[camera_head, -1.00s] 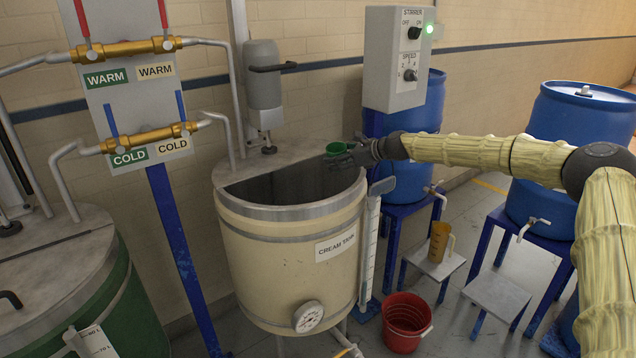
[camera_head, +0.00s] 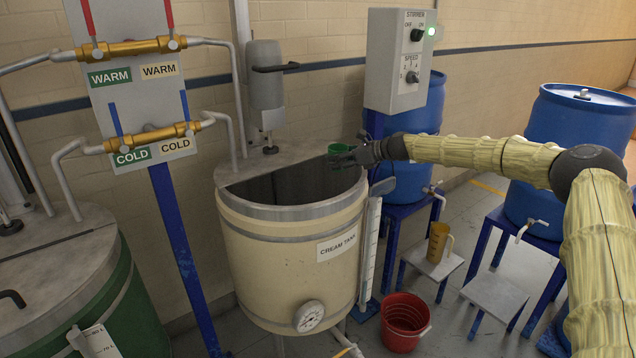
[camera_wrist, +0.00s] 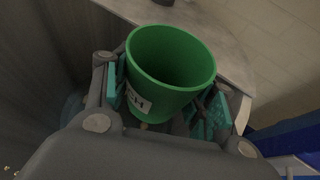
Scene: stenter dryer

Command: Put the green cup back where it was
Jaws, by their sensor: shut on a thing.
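The green cup (camera_head: 339,149) is above the right part of the cream tank's top, near the edge between the grey lid and the dark opening. In the wrist view the green cup (camera_wrist: 170,68) sits between the teal finger pads, with its mouth towards the camera and part of a white label showing. My gripper (camera_head: 345,157) is shut on it; it also shows in the wrist view (camera_wrist: 160,100). The cream tank (camera_head: 290,262) has a half lid (camera_head: 285,160) at the back. I cannot tell whether the cup touches the lid.
The stirrer motor (camera_head: 265,85) stands on the lid, left of the cup. The stirrer control box (camera_head: 397,60) is above and to the right. A red bucket (camera_head: 404,322) is on the floor, and an amber jug (camera_head: 437,243) stands on a small stand. Blue drums (camera_head: 575,115) are at the right.

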